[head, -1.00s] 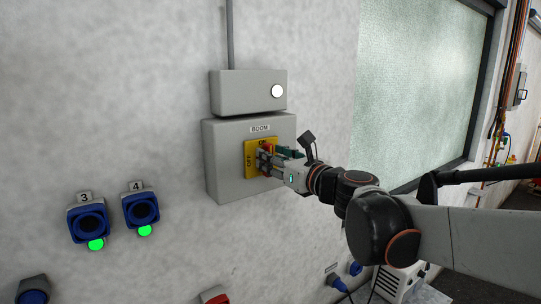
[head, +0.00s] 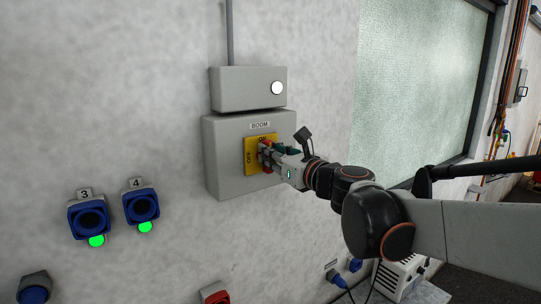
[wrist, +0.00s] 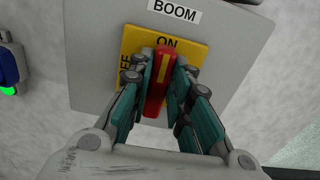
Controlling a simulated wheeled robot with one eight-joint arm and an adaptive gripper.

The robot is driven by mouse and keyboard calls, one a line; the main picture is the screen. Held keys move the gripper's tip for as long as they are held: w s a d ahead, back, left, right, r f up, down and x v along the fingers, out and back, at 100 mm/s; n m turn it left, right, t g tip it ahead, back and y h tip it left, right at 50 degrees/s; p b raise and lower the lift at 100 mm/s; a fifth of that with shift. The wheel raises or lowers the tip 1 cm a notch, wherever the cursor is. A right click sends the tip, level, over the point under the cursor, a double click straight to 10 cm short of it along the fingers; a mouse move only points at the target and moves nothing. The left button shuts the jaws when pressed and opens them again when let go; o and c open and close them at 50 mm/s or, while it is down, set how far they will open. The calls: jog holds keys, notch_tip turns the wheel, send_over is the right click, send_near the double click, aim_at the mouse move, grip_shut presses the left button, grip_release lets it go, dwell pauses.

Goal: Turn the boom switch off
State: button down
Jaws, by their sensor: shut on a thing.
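The boom switch is a red handle (wrist: 160,82) on a yellow plate (wrist: 137,43) marked ON and OFF. In the wrist view the handle is nearly upright, its upper end at the ON label, with OFF to the left. My gripper (wrist: 162,80) is shut on the handle, one teal-padded finger on each side. In the head view, my gripper (head: 266,154) reaches the yellow plate (head: 250,157) from the right and hides most of the handle. The plate sits on the grey box (head: 225,170) labelled BOOM.
A smaller grey box (head: 240,88) with a white round lamp (head: 277,88) is just above. Blue sockets 3 (head: 88,217) and 4 (head: 141,205), with green lights, are at lower left. A frosted window (head: 415,85) is to the right.

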jog(key=n+b, duration=0.2)
jog(key=n, duration=0.3)
jog(key=f+n+b, duration=0.1)
jog(key=n+b, duration=0.1)
jog(key=n, duration=0.4)
jog(key=a+n+b, duration=0.1)
jog(key=n+b, duration=0.1)
jog(key=n, duration=0.4)
jog(key=shift+s+f, duration=0.15)
jog(key=shift+s, duration=0.2)
jog(key=shift+n, duration=0.4)
jog(key=c, duration=1.5)
grip_release()
